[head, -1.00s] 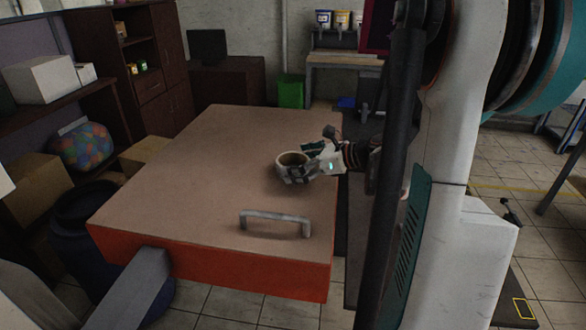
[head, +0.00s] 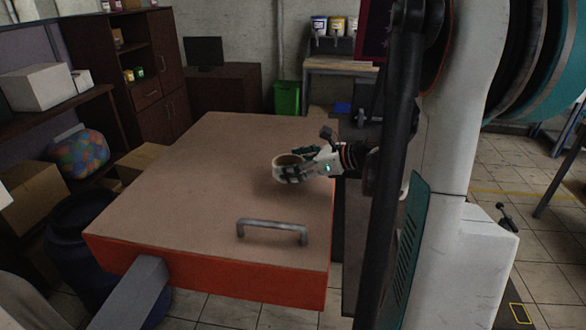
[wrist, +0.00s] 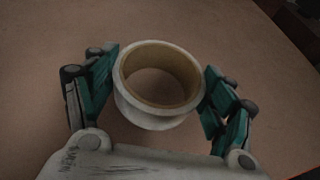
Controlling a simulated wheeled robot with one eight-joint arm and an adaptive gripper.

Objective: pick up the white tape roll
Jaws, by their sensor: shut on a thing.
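The white tape roll (head: 287,160) is a short ring with a tan inner core. It is over the right part of the brown table top (head: 180,190). My gripper (head: 296,170) reaches in from the right and is shut on the roll. In the wrist view the roll (wrist: 160,122) sits between the two green-padded fingers of my gripper (wrist: 160,90), one at each side. Its open core faces the camera. The fingers hide part of its outer wall in the head view. The roll looks a little above the table top, with a soft shadow below.
A grey metal handle (head: 272,230) stands up from the table's front right part. The table's front edge (head: 200,275) is orange. The rest of the top is clear. A green bin (head: 287,98) and a dark shelf cabinet (head: 135,60) stand behind.

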